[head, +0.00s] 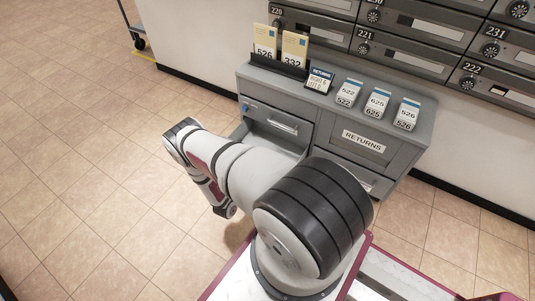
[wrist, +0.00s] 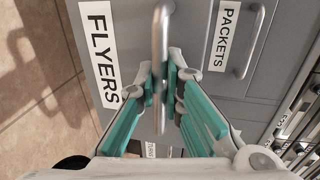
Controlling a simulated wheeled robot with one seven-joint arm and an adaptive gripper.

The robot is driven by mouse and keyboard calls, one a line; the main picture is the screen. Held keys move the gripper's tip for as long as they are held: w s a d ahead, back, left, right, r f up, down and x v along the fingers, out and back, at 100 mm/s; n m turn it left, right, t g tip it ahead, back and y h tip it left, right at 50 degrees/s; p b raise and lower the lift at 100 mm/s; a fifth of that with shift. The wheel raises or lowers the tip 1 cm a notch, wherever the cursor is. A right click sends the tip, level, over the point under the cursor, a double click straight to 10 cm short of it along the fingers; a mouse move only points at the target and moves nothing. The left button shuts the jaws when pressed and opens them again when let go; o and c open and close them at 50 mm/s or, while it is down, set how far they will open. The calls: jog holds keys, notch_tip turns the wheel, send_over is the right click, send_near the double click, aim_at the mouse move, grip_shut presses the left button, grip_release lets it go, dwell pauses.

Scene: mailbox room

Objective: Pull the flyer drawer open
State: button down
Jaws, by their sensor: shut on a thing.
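The flyer drawer (wrist: 135,35), light grey with a white FLYERS label (wrist: 100,50), fills the left and middle of the wrist view. Its metal bar handle (wrist: 161,40) stands out from the front. My gripper (wrist: 161,92), with teal-lined fingers, is shut on this handle, one finger on each side. In the head view my arm hides the gripper and most of the flyer drawer, low at the left of the grey cabinet (head: 415,150). I cannot tell how far the drawer stands out.
The packets drawer (wrist: 205,75) with its own handle (wrist: 254,40) is beside it. The cabinet top holds numbered card stacks (head: 377,103), two tall cards (head: 294,48) and a small sign (head: 319,80). A returns panel (head: 363,141) is at right. Tiled floor (head: 80,150) is clear at left.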

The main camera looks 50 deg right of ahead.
jog(key=shift+f+v, duration=0.2)
jog(key=shift+v, duration=0.7)
jog(key=shift+f+v, duration=0.15)
jog(key=shift+v, duration=0.7)
jog(key=shift+f+v, duration=0.2)
jog(key=shift+v, duration=0.7)
jog(key=shift+a, duration=0.1)
jog(key=c, duration=2)
grip_release()
jog(key=shift+o, duration=0.2)
jog(key=shift+a, duration=0.1)
jog(key=w+v, duration=0.1)
jog(key=v, duration=1)
jog(key=shift+s+a, duration=0.4)
jog(key=shift+s, duration=0.1)
jog(key=shift+r, duration=0.1)
